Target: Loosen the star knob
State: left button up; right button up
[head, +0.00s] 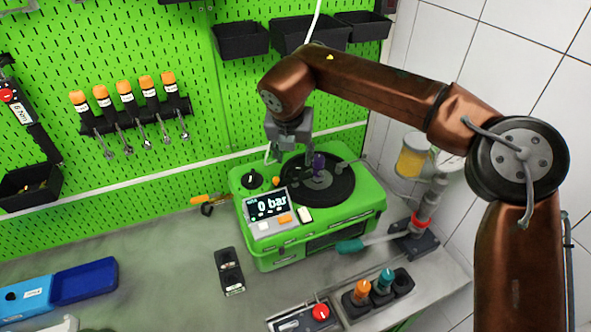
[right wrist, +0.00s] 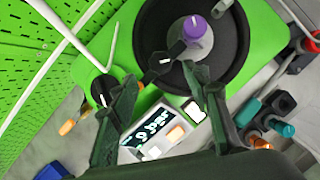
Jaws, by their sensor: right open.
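A purple knob (head: 319,160), which looks like the star knob, stands on a grey hub in the black round dish on top of the green pump testbench (head: 285,255). The right wrist view shows the purple knob (right wrist: 195,30) from above, beyond the fingers. My right gripper (head: 286,158) is open and empty above the testbench, left of the purple knob and apart from it. In the right wrist view its two fingers (right wrist: 160,85) stand wide apart, with a dark piece with a pale centre (right wrist: 160,63) seen between them. My left gripper is not in view.
A black dial (head: 252,179) and a display reading 0 bar (head: 268,204) are on the testbench's left side. A teal-handled tool (head: 350,246) lies in front.

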aim_at(295, 168)
jog(key=x, duration=0.6)
jog(key=shift+w+f, duration=0.1)
jog(key=shift+f, duration=0.15)
jog(key=shift+c, duration=0.5)
jog(key=c, duration=1)
